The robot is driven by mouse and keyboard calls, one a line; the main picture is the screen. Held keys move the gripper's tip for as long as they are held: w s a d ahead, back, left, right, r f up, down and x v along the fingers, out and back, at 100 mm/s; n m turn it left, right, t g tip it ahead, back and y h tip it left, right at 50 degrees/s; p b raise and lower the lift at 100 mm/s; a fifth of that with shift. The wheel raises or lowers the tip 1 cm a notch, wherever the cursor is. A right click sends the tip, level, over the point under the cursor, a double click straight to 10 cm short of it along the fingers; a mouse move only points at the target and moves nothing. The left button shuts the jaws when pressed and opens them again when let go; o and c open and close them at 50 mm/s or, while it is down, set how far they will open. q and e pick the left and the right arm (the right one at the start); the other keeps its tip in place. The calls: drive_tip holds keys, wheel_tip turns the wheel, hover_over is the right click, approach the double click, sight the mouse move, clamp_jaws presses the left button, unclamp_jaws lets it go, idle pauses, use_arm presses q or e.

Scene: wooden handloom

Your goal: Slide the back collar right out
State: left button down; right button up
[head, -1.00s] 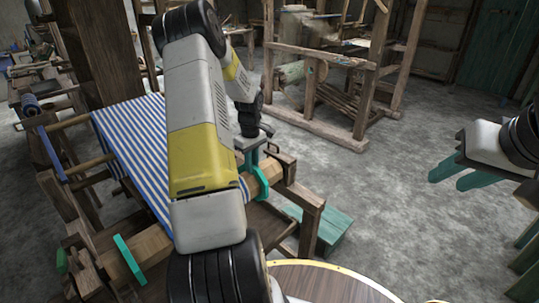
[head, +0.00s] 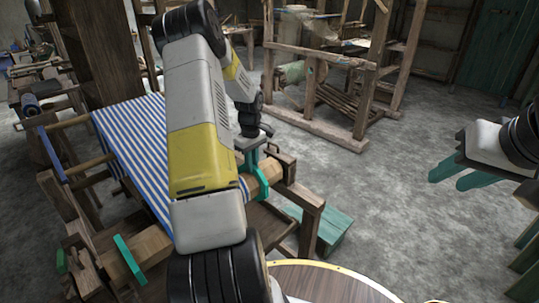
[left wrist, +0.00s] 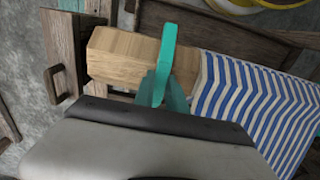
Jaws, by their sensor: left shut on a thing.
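The back collar (head: 262,182) is a flat teal ring around the wooden cloth beam (head: 273,171), near the beam's right end. It also shows in the left wrist view (left wrist: 167,52), with bare beam (left wrist: 120,57) on its left and the striped cloth a little apart on its right. My left gripper (head: 252,158) is shut on this collar from above; its teal fingers (left wrist: 158,88) show in the left wrist view. The collar's underside is hidden. My right gripper (head: 460,178) is open and empty, well away over the floor at the right.
Blue-and-white striped cloth (head: 130,135) runs down onto the beam. Another teal collar (head: 130,259) is at the beam's left part. The wooden loom frame (head: 312,205) lies just past the beam's right end. A teal bench (head: 333,228) stands beyond it. Grey floor is free further right.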

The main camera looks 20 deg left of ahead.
sight(264, 164)
use_arm(q)
drive_tip(key=shift+w+d+r, duration=0.1)
drive_tip(key=shift+w+d, duration=0.3)
drive_tip(key=shift+w, duration=0.55)
drive_tip(key=shift+w+d+f, duration=0.1)
drive_tip(key=shift+w+d, duration=0.25)
drive_tip(key=shift+w, duration=0.6)
drive_tip(key=shift+w+d+r, duration=0.1)
drive_tip(key=shift+w+d, duration=0.3)
drive_tip(key=shift+w, duration=0.55)
drive_tip(key=c, duration=1.4)
unclamp_jaws()
drive_tip(key=shift+o, duration=0.2)
wheel_tip(264, 164, up, 8)
